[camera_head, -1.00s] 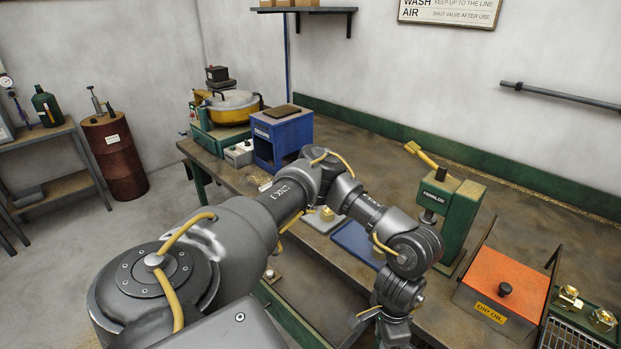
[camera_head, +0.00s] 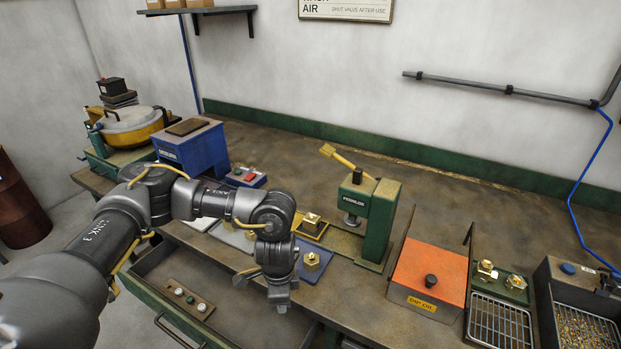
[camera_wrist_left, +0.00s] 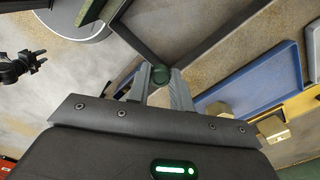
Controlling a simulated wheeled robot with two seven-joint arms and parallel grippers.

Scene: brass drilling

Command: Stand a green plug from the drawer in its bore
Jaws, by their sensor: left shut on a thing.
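My left gripper (camera_head: 279,304) hangs over the right side of the open drawer (camera_head: 240,318), close to the bench's front edge. In the left wrist view, its fingers (camera_wrist_left: 161,80) are shut on a green plug (camera_wrist_left: 160,73), seen from its round end. A small wooden rack (camera_head: 188,298) with a few plugs lies in the drawer. A brass block (camera_head: 312,261) stands on the blue tray (camera_head: 321,274), and another brass block (camera_head: 311,224) on the yellow tray (camera_head: 322,233). Their bores are too small to make out. My right gripper (camera_wrist_left: 38,62) shows small in the left wrist view, its fingers apart.
The green press (camera_head: 378,220) with a yellow lever stands behind the trays. Right of it are the orange-lidded dip box (camera_head: 428,268), a green tray with brass fittings (camera_head: 510,283) and a bin of chips (camera_head: 583,325). A blue box (camera_head: 190,150) stands at left.

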